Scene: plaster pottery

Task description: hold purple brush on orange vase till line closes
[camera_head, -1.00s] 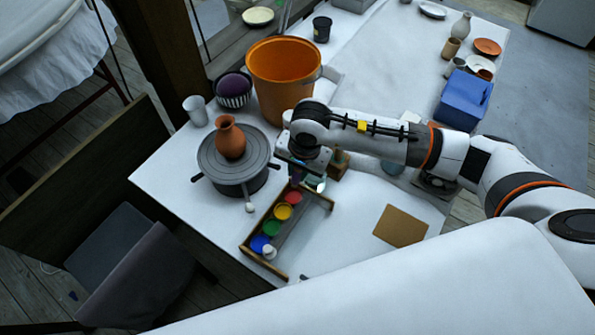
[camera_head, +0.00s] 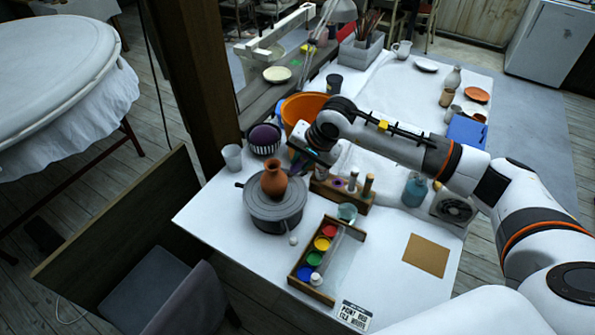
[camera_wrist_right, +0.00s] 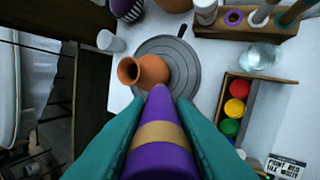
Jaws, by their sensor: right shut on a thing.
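The orange vase (camera_head: 273,180) stands upright on a grey round turntable (camera_head: 262,210). The vase (camera_wrist_right: 150,72) and turntable (camera_wrist_right: 185,50) also show in the right wrist view. My right gripper (camera_head: 298,160) is just right of the vase in the head view. In the right wrist view its teal fingers (camera_wrist_right: 155,135) are shut on the purple brush (camera_wrist_right: 160,155), which has a tan band. The brush points towards the vase and overlaps its lower edge; I cannot tell whether they touch. The vase's far side is hidden. My left gripper is not in view.
A wooden brush rack (camera_head: 355,203) stands to the right with a glass jar (camera_head: 347,212). An orange bucket (camera_head: 290,108) is behind my gripper. A brown board (camera_head: 426,256) lies at right.

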